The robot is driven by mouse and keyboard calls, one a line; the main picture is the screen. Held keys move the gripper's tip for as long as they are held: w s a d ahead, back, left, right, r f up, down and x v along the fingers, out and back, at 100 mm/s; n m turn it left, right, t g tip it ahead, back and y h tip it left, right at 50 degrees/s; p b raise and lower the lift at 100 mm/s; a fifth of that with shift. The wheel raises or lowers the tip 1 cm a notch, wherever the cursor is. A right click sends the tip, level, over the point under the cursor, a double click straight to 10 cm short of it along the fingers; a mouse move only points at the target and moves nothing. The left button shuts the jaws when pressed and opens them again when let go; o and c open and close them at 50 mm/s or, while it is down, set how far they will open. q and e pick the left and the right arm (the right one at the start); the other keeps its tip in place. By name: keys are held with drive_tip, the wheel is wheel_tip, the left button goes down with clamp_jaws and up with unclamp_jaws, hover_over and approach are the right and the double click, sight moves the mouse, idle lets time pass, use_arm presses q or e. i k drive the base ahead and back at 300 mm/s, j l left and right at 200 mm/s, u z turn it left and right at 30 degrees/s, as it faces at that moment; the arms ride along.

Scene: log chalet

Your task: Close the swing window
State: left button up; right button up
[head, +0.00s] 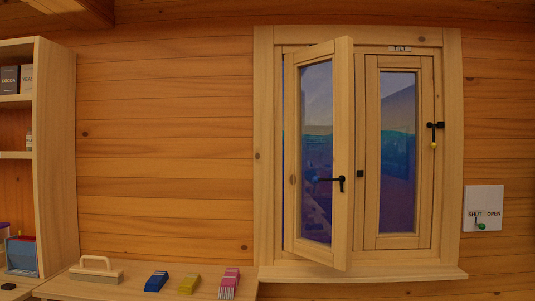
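The swing window (317,150) is the left sash of a light wooden window frame (264,150) in the log wall. It stands ajar, with its right edge swung out toward me and its left edge at the frame. A black handle (340,183) sits on the sash near its free right edge. A small black fitting (360,173) is on the middle post. The right sash (397,150), under a "TILT" label (400,49), looks shut and has a black handle with a yellow knob (434,145). Neither of my grippers is in view.
A white panel (483,208) marked SHUT and OPEN, with a green-tipped lever, is right of the window. A sill (363,274) juts out below. A counter (140,290) at lower left holds a wooden-handled block (97,270) and several coloured items. Shelves (55,150) stand at left.

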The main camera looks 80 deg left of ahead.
sight(339, 51)
drive_tip(key=u, duration=2.05)
